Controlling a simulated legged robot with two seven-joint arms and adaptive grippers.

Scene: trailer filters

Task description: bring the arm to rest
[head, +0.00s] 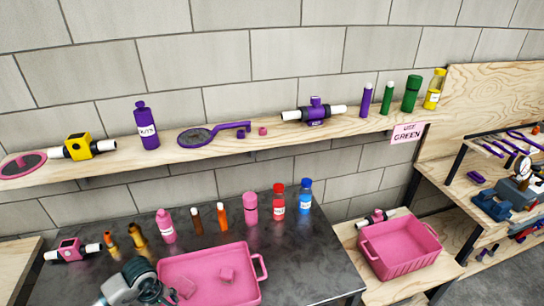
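A grey and teal part of my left arm (122,288) rises at the bottom left, in front of the dark table. Dark parts at its right end, near the pink tray's left side, may belong to the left gripper. No fingertips can be made out there, so its opening and anything in it are unclear. The arm overlaps the dark tabletop in the picture; whether it touches the table cannot be told. My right arm and gripper are not in view.
A pink tray (207,263) with pink pieces is on the dark table (330,262). Several bottles, including a red one (278,200) and a blue one (305,197), stand behind it. A wooden shelf (350,128) holds more items. A pink basket (400,242) is at right.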

